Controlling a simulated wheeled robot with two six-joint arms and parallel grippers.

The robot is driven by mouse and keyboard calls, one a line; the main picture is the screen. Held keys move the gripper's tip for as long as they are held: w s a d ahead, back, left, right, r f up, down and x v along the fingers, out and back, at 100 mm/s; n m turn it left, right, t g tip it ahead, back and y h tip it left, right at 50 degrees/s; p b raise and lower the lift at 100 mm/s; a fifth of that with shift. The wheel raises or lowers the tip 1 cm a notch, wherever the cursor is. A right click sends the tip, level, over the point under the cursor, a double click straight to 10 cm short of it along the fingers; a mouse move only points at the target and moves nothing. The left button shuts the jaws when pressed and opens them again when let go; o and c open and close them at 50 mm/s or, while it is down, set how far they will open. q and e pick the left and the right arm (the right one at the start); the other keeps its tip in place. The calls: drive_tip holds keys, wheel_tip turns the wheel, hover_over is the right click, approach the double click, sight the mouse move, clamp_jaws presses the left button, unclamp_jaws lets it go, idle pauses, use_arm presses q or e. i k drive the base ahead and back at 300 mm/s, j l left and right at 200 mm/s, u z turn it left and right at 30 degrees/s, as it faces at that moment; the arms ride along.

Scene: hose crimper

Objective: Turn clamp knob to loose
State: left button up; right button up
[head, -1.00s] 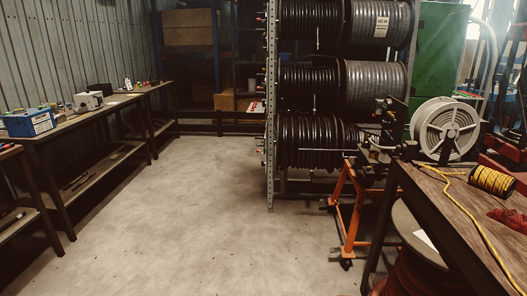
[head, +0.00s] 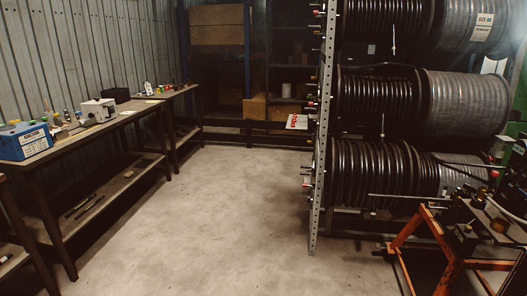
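I cannot make out a clamp knob for certain in the head view. An orange stand (head: 408,236) at the lower right carries dark metal tooling (head: 466,236), too small and dim to tell its parts. A small grey-white machine (head: 98,110) sits on the left workbench, and no knob can be told on it. Neither of my grippers is in view.
A hose rack (head: 319,150) with large black hose coils (head: 376,100) stands at the right. A long workbench (head: 95,135) runs along the left wall, with a blue box (head: 24,141) on it. The concrete floor (head: 200,225) between them is clear.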

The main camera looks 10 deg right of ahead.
sight(469, 189)
drive_tip(key=i+z, duration=0.45)
drive_tip(key=i+j+z, duration=0.1)
drive_tip(key=i+z, duration=0.35)
drive_tip(key=i, duration=0.15)
drive_tip(key=i+j+z, duration=0.3)
drive_tip(key=i+z, duration=0.15)
